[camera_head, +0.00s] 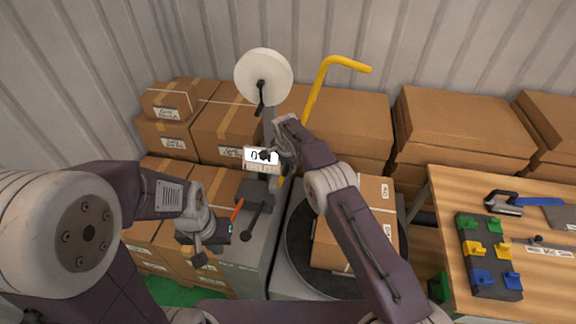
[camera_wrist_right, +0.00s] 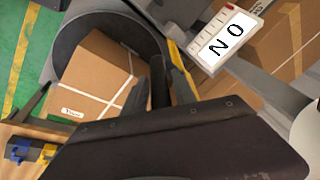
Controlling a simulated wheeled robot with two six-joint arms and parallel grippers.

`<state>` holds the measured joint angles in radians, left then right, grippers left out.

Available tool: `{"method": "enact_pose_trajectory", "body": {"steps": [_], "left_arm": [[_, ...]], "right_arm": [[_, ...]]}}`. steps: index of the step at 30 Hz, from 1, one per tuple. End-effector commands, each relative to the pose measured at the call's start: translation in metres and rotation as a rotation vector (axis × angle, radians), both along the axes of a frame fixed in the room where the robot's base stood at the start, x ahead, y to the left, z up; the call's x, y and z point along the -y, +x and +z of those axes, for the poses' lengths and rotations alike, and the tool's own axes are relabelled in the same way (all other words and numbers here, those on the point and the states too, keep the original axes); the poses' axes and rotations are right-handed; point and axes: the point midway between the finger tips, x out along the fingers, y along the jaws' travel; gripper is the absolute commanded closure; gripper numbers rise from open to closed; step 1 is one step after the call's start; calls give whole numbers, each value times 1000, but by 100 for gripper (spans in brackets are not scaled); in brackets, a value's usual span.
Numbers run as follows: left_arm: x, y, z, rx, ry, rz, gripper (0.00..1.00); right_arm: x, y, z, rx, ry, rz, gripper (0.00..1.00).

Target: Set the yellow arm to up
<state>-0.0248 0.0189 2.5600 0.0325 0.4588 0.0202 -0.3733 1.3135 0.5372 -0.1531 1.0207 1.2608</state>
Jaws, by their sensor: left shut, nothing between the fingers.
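The yellow arm (camera_head: 316,92) is a bent yellow bar that rises behind the machine, with its top end bent to the right. A lower part shows in the right wrist view (camera_wrist_right: 179,59), beside the fingers. My right gripper (camera_head: 272,155) is by the white label, left of the bar; in the wrist view its dark fingers (camera_wrist_right: 158,90) appear apart around a dark rod. I cannot tell whether they grip it. My left gripper (camera_head: 199,259) is shut and empty, low on the left. The right forearm hides part of the machine.
A white label (camera_wrist_right: 228,38) reads ON, upside down in the wrist view. A white disc (camera_head: 263,77) stands above. A wooden table (camera_head: 450,190) with coloured clamps is right; boxes line the wall.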

Motion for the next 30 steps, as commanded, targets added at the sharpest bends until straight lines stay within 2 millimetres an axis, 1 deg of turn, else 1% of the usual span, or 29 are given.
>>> {"method": "enact_pose_trajectory", "body": {"steps": [8, 11, 14, 18, 22, 25, 30], "left_arm": [[0, 0, 0, 0, 0, 0, 100], [0, 0, -2, 0, 0, 0, 100], [0, 0, -9, 0, 0, 0, 100], [0, 0, -21, 0, 0, 0, 100], [0, 0, -27, 0, 0, 0, 100], [0, 0, -29, 0, 0, 0, 100], [0, 0, -28, 0, 0, 0, 100]], "right_arm": [[0, 0, 0, -2, -1, 0, 56], [0, -1, 3, -1, -1, 0, 56], [-1, -4, 15, 1, 1, 0, 56], [-2, -14, 43, 3, 1, 0, 56], [-3, -21, 69, 1, 1, 0, 56], [-3, -25, 80, 1, 1, 0, 56], [-2, -27, 86, -4, -1, 0, 56]]}}
